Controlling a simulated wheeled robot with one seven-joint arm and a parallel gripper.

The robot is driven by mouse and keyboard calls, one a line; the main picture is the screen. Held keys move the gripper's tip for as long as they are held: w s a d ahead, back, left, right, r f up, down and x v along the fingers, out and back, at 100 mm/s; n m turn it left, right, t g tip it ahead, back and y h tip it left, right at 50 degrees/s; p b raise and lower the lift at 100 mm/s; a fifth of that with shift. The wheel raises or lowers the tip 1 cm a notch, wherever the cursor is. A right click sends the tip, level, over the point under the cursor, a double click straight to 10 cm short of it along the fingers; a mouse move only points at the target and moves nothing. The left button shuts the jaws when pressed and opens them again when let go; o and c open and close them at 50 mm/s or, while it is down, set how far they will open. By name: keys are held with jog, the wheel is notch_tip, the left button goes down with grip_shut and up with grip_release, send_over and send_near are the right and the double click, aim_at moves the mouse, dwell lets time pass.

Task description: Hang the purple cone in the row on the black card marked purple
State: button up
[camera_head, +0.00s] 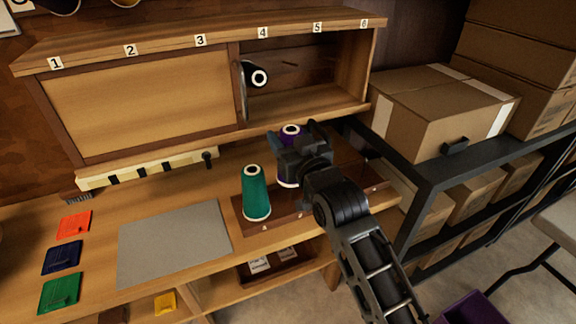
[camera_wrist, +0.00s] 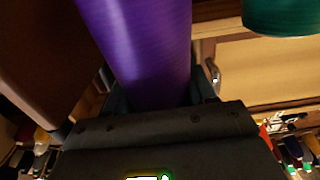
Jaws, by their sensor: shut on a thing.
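The purple cone (camera_head: 287,136) is upright at the wooden peg row on the bench; it also fills the upper middle of the wrist view (camera_wrist: 143,50). My gripper (camera_head: 292,158) is shut on it, seen from behind, and hides most of its body. I cannot tell whether its base rests on the row (camera_head: 280,222) or is just above it. A teal cone (camera_head: 256,193) stands at the row's left end, and part of it shows in the wrist view (camera_wrist: 283,17). I cannot make out a black card marked purple.
The wall cabinet (camera_head: 305,92) is numbered 1 to 6; a sliding door (camera_head: 140,100) covers its left part. A black cone (camera_head: 257,76) hangs under 4. A grey mat (camera_head: 172,243) and coloured pads (camera_head: 62,257) lie left. A black rack (camera_head: 430,178) with boxes stands right.

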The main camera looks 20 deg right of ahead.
notch_tip(320, 180, down, 7)
dwell(0.4)
jog(key=shift+f, duration=0.35)
jog(key=o, duration=1.1)
jog(key=s, duration=1.2)
jog(key=shift+r+b, duration=0.2)
jog(key=shift+b, duration=0.2)
